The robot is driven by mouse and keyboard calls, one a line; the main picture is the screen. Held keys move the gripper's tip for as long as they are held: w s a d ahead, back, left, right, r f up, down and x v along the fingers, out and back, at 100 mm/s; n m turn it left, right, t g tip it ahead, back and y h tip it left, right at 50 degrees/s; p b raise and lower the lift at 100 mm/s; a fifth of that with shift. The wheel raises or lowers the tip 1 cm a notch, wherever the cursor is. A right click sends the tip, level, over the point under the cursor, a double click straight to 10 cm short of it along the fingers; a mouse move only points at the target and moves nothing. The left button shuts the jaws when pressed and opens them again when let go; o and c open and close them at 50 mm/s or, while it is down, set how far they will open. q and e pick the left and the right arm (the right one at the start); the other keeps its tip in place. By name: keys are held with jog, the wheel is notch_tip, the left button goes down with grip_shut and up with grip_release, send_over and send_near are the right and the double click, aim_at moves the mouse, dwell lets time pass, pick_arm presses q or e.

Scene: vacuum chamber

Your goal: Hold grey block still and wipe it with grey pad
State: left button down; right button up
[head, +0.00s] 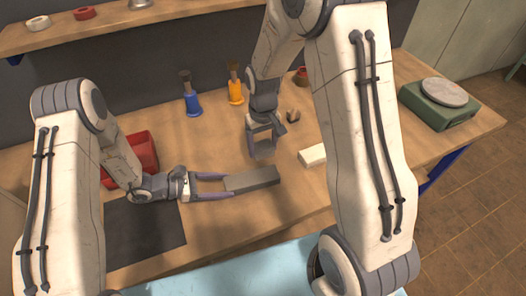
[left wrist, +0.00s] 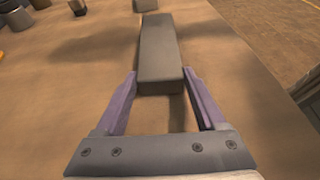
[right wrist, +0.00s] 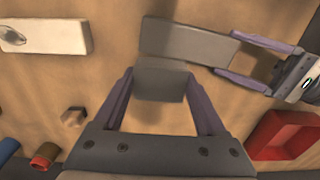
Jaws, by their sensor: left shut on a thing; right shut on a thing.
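The grey block (head: 253,179) is a long flat bar lying on the wooden bench. My left gripper (head: 226,184) is shut on its left end; in the left wrist view the block (left wrist: 158,48) stretches away from between the purple fingertips. My right gripper (head: 262,152) points down just behind the block and is shut on the grey pad. In the right wrist view the small grey pad (right wrist: 160,80) sits between the fingertips and overlaps the edge of the block (right wrist: 190,42). I cannot tell whether pad and block touch.
A white block (head: 312,156) lies right of the grey block. A small brown nut (head: 293,115), a blue bottle (head: 193,104) and an orange bottle (head: 236,93) stand behind. A red tray (head: 143,150) and a dark mat (head: 150,235) are left. A green scale (head: 438,108) is far right.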

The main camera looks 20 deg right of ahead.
jog(key=shift+r, duration=0.95)
pick_arm(q)
grip_release()
jog(key=shift+a, duration=0.1)
jog(key=v, duration=1.1)
jog(key=shift+a, duration=0.1)
jog(key=shift+a+r, duration=0.15)
jog(key=shift+a, duration=0.15)
jog(key=shift+r, duration=0.1)
